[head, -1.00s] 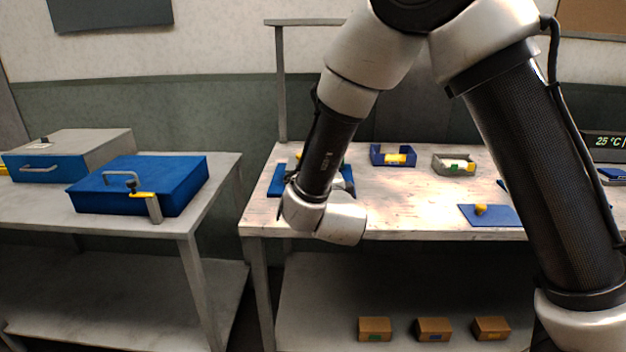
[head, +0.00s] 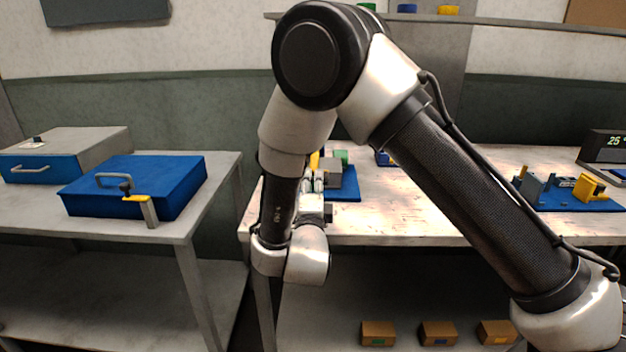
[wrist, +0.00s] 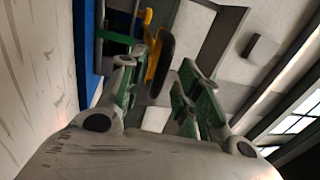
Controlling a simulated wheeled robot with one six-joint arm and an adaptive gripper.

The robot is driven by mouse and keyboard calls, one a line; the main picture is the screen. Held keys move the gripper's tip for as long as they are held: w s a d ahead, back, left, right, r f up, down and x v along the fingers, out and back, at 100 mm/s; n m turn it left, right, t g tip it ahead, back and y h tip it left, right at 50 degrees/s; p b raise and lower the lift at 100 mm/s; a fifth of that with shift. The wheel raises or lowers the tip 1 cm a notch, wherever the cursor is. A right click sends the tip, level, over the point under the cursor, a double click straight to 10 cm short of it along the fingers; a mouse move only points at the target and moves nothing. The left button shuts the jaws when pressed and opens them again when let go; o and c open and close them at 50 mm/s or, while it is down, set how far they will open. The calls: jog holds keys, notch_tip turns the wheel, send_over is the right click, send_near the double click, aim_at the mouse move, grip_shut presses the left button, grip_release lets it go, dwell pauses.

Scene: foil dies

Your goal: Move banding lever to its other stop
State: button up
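The banding fixture has a blue base (head: 346,190) with a grey block (head: 332,172) and a green part (head: 341,156), near the left end of the workbench. An upright yellow lever (head: 315,160) shows at its left side. In the wrist view a yellow arm with a black grip (wrist: 161,62), apparently this lever, is ahead of my gripper (wrist: 160,98). My gripper's green-padded fingers are spread apart, with nothing held between them. The grip appears nearer the left finger; contact cannot be told. In the head view my gripper (head: 315,182) is beside the fixture, partly hidden by my arm.
Another blue-based fixture with yellow parts (head: 588,188) stands at the bench's right. A blue bin (head: 383,158) is partly behind my arm. Small cartons (head: 378,333) sit on the lower shelf.

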jog(key=shift+w+r, duration=0.2)
jog(key=shift+w, duration=0.85)
grip_shut()
jog(key=w+r+g, duration=0.2)
jog(key=r+g, duration=0.1)
jog(key=r, duration=0.5)
jog(key=w+r+g, duration=0.3)
jog(key=r, duration=0.5)
jog(key=w+r, duration=0.5)
jog(key=w, duration=0.4)
jog(key=w+d+r, duration=0.1)
jog(key=w+r, duration=0.5)
jog(key=w, duration=0.3)
jog(key=shift+r, duration=0.15)
